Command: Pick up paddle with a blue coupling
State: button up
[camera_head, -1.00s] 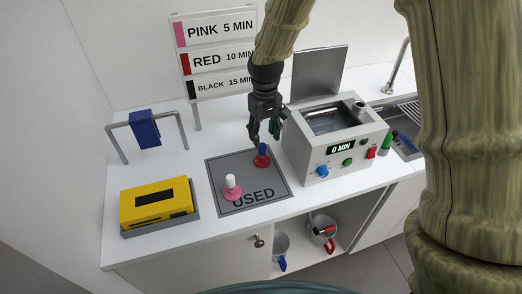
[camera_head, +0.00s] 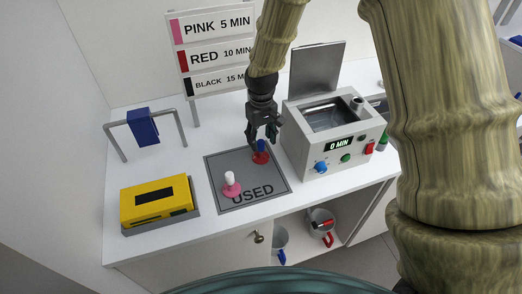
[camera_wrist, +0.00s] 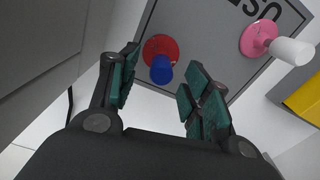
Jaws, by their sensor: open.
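The paddle with a blue coupling (camera_head: 261,146) stands on the grey mat marked USED (camera_head: 222,188). It has a red round base, and its blue top also shows in the wrist view (camera_wrist: 161,70). My gripper (camera_head: 262,137) is open and empty, just above and beside this paddle. In the wrist view my gripper's fingers (camera_wrist: 160,88) are spread, with the blue coupling showing beyond the gap between them. A second paddle, with a pink base and white coupling (camera_head: 231,184), stands on the same mat to the left; it also shows at the upper right of the wrist view (camera_wrist: 290,50).
A grey bath machine (camera_head: 310,165) with an open lid and a 0 MIN display stands right of the mat. A yellow box (camera_head: 155,203) lies at the left, with a blue cloth on a rail (camera_head: 143,128) behind it. Pots (camera_head: 320,222) sit on a shelf below.

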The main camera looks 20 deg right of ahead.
aim_at(261, 150)
notch_tip(261, 150, down, 2)
jog(key=shift+w+a+f+p, duration=0.1)
jog(key=shift+p, duration=0.65)
jog(key=shift+f+p, duration=0.3)
jog(key=shift+f, duration=0.85)
grip_shut()
